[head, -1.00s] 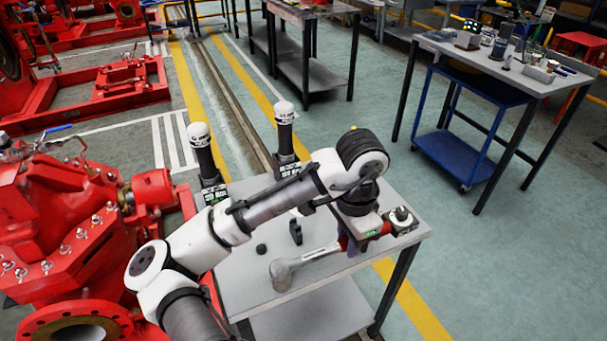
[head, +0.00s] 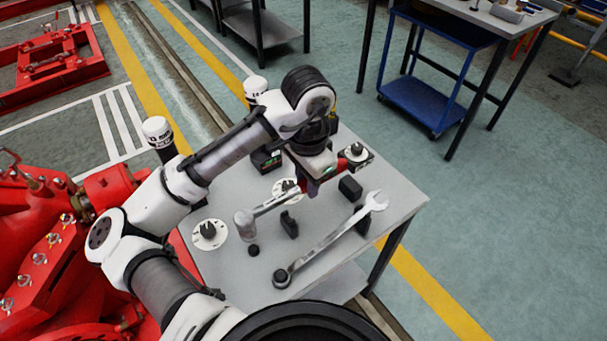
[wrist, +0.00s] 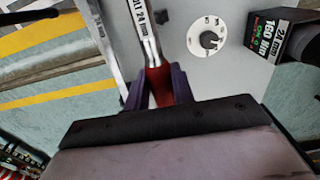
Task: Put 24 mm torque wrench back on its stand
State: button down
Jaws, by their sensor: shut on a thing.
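My gripper (head: 312,184) is shut on the red grip of the 24 mm torque wrench (head: 273,203), over the grey table. The silver shaft runs left from the jaws to a blunt round head, and the red handle sticks out to the right. In the wrist view, the dark fingers (wrist: 160,88) pinch the red part and "24 mm" shows on the shaft (wrist: 147,38). A black post (head: 289,225) and a black block (head: 350,188) stand on the table near the wrench; I cannot tell which is its stand. The wrench's height above the table is unclear.
White discs (head: 209,234) with black middles sit on the table (head: 225,270). A red pump (head: 45,245) is at left.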

dwell(0.4)
jog(key=b, duration=0.3)
send_over(307, 220)
jog(key=shift+f, duration=2.95)
jog(key=shift+f+b, duration=0.55)
jog(key=shift+f, duration=0.45)
jog(key=c, duration=1.1)
grip_release()
notch_tip(307, 220, up, 14)
jog(key=shift+f+p, duration=0.1)
jog(key=shift+p, duration=0.25)
jog(key=shift+s, duration=0.1)
